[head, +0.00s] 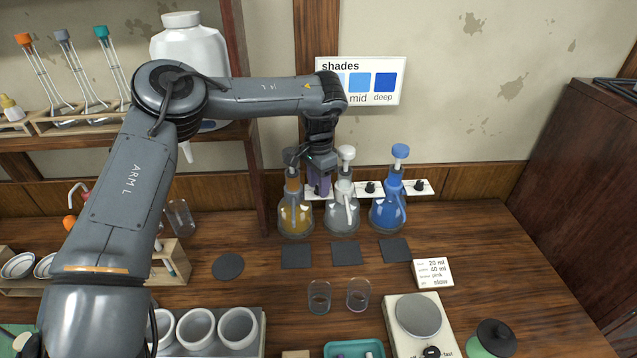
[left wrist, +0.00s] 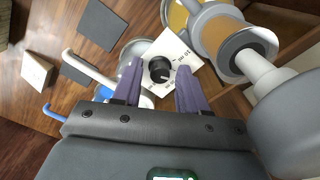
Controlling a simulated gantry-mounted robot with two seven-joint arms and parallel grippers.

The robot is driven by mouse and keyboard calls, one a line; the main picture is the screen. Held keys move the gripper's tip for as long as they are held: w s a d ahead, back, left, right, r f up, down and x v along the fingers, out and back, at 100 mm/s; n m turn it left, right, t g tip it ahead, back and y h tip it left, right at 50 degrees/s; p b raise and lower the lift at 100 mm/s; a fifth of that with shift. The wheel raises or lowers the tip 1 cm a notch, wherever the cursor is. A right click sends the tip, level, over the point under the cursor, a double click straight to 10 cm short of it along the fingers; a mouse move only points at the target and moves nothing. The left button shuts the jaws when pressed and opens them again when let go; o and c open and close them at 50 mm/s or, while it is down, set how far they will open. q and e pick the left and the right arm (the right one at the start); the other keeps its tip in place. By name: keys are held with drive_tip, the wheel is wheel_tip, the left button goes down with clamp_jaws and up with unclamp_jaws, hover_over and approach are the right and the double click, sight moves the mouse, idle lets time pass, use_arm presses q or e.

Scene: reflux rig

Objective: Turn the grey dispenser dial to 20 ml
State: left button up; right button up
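Three dispenser bottles stand along the back wall: a dark-grey-topped one with amber liquid (head: 295,218), a white-topped clear one (head: 343,222) and a blue one (head: 389,212). My left gripper (head: 319,188) points down between the amber and clear bottles. In the left wrist view, its purple fingers (left wrist: 158,88) are apart, one on each side of a black dial (left wrist: 160,69) on a white scale plate (left wrist: 181,51). I cannot tell whether they touch the dial. Its pointer setting is too small to read. My right gripper is not in view.
Similar black dials stand by the clear bottle (head: 370,188) and the blue bottle (head: 420,186). Dark square mats (head: 346,253) lie in front. A card (head: 432,273) reads 20 ml, 40 ml, pink, slow. Two glass beakers (head: 319,296) stand nearer.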

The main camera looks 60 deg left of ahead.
use_arm(q)
drive_tip(key=shift+o, duration=0.2)
wheel_tip(320, 180, up, 11)
drive_tip(key=p, duration=0.2)
idle(0.4)
drive_tip(key=shift+f, duration=0.1)
